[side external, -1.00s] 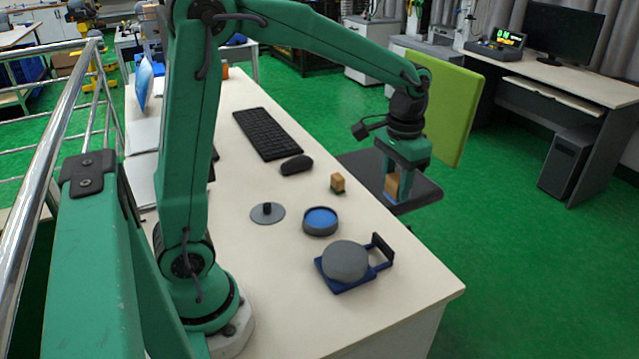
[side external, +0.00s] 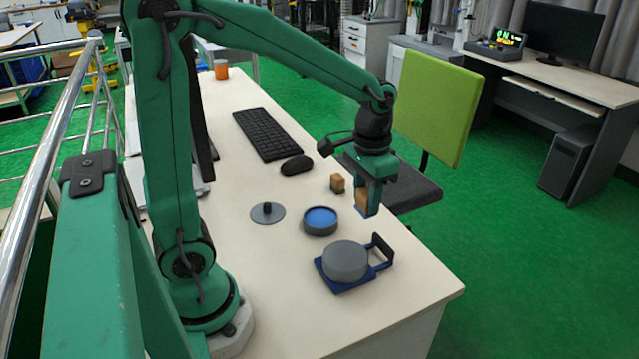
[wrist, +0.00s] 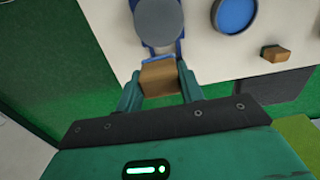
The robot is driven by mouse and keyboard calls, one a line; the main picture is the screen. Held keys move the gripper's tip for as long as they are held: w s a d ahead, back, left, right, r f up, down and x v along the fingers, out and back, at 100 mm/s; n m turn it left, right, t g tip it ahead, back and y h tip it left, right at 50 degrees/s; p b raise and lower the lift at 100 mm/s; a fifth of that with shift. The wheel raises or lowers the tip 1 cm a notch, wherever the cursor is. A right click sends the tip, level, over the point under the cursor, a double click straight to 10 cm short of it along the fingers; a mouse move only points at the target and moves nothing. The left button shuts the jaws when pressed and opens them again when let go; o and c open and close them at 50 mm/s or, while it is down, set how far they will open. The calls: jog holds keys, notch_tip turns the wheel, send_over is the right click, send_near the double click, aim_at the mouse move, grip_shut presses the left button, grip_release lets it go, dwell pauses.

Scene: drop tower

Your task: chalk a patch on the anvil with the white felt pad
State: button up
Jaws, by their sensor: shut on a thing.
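My gripper (side external: 367,198) is shut on a tan wooden block (wrist: 160,78) and holds it in the air near the table's right edge. The block's lower end looks blue in both views; no white felt shows. The anvil (side external: 346,260) is a grey rounded piece on a dark blue base with an upright bracket at its right. It also shows at the top of the wrist view (wrist: 158,20), beyond the block and apart from it. No chalk patch is visible on it. A round grey dish of blue chalk (side external: 320,219) stands open behind the anvil.
A second small wooden block (side external: 337,182) with a dark greenish bottom stands behind the dish. A grey lid (side external: 267,213) with a black knob lies left of the dish. A mouse (side external: 297,165) and keyboard (side external: 267,134) lie farther back. The table's front is clear.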

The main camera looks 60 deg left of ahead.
jog(key=s+f, duration=0.3)
jog(key=s, duration=0.4)
jog(key=shift+s+a, duration=0.2)
jog(key=shift+a, duration=0.1)
jog(key=shift+f, duration=3.4)
jog(key=shift+w+f, duration=0.5)
jog(key=shift+c, duration=0.3)
jog(key=shift+w+f, duration=0.15)
jog(key=shift+w, duration=3.1)
jog(key=shift+s, duration=3.8)
jog(key=shift+w+r, duration=0.1)
jog(key=shift+r, duration=0.8)
notch_tip(320, 180, up, 6)
jog(key=shift+r, duration=0.2)
